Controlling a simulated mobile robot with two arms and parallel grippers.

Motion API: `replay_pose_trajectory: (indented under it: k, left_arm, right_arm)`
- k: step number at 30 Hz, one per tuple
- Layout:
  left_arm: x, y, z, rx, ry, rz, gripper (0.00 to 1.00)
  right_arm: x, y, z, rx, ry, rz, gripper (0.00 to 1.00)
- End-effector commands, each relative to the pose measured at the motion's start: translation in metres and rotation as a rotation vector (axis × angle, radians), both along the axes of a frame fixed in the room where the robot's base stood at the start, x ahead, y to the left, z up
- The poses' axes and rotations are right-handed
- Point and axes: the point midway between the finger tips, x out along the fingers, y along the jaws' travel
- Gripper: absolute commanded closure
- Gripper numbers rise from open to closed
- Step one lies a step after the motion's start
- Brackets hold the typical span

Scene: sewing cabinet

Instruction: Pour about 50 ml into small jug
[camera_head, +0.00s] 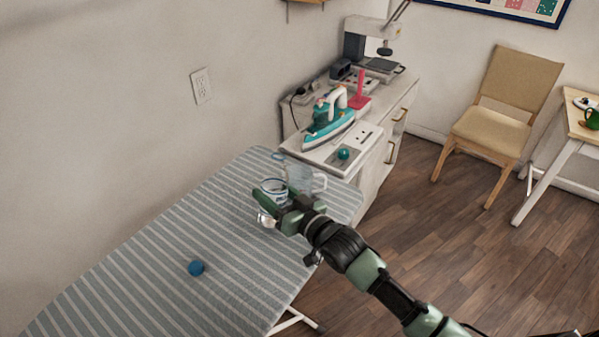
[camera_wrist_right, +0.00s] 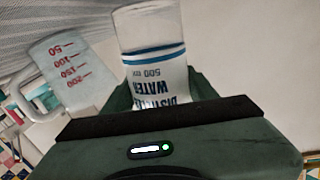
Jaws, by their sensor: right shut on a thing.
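My right gripper (camera_head: 268,218) is shut on a clear bottle (camera_head: 272,187) above the striped ironing board. In the wrist view the bottle (camera_wrist_right: 155,62) sits between the fingers, with blue bands and a "distilled water 500" label. It looks roughly upright in the head view. The small jug (camera_head: 306,177) is clear, with a handle, and stands just behind and right of the bottle, near the board's far end. In the wrist view the jug (camera_wrist_right: 72,75) shows red marks from 50 to 200. I cannot tell the liquid level in it. My left gripper is out of view.
The ironing board (camera_head: 150,265) is mostly clear on the left, with a blue ball (camera_head: 196,268) on it. Beyond it, a cabinet (camera_head: 372,165) carries a teal iron (camera_head: 328,120), a teal ball (camera_head: 343,153) and a pink object (camera_head: 359,95). A chair (camera_head: 500,115) stands right.

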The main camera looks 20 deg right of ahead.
Motion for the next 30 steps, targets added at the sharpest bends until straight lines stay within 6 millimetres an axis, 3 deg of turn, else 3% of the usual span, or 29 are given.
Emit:
replay_pose_trajectory:
  k: [2,9,30]
  left_arm:
    - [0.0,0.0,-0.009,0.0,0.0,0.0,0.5]
    - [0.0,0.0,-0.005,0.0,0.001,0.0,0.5]
    - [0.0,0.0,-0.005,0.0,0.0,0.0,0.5]
  right_arm:
    - [0.001,-0.001,-0.004,-0.079,-0.066,0.0,1.0]
    - [0.003,-0.003,0.012,-0.2,-0.162,0.0,1.0]
    - [0.003,-0.004,0.012,-0.206,-0.167,-0.001,1.0]
